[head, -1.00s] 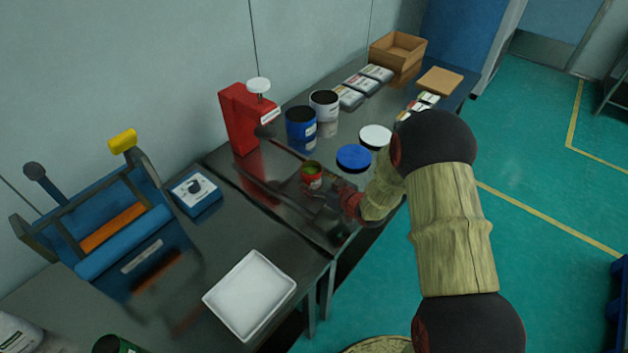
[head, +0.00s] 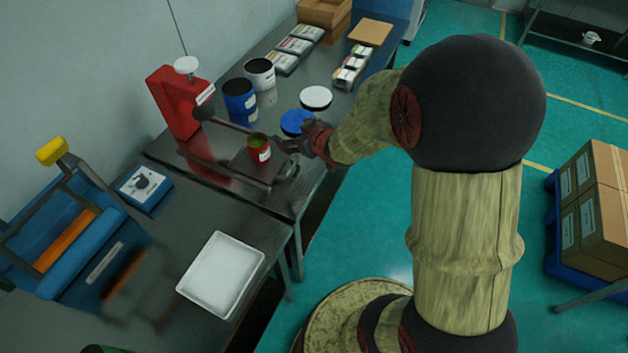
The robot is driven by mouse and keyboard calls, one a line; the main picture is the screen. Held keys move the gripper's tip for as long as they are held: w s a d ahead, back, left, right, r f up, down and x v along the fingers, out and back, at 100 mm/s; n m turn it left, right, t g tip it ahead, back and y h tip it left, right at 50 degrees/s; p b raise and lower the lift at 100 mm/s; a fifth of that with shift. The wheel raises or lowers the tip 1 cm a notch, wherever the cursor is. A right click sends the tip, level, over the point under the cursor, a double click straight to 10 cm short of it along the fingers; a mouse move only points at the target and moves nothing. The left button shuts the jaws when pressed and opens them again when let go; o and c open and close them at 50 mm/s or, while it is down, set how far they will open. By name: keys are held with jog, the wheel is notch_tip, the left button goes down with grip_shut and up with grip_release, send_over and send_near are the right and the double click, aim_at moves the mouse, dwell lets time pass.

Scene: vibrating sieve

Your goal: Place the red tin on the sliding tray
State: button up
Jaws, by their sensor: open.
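The small red tin (head: 260,152), open at the top with green inside, stands upright on the dark flat sliding tray (head: 240,168) in front of the red machine. My gripper (head: 281,157) is just right of the tin, low over the tray's right side, with its fingers spread. A narrow gap seems to separate the fingers from the tin, but contact is hard to judge at this size. My wrist and forearm reach in from the right.
The red machine (head: 180,103) stands behind the tray. A blue can (head: 239,103), a white can (head: 259,75), a blue lid (head: 296,122) and a white lid (head: 316,97) are beyond.

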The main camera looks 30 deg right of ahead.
jog(key=s+a+r+m+g+h, duration=0.2)
jog(key=s+r+m+g+h, duration=0.1)
jog(key=s+r, duration=1)
jog(key=s+a+r+g+y, duration=0.1)
jog(key=s+a, duration=0.2)
jog(key=s, duration=0.5)
jog(key=s+a+r+g+y, duration=0.1)
jog(key=s+a+r, duration=0.1)
jog(key=s, duration=0.7)
jog(key=shift+a+r+g, duration=0.15)
jog(key=shift+a+g, duration=0.25)
jog(key=shift+a, duration=0.35)
jog(key=shift+c, duration=1)
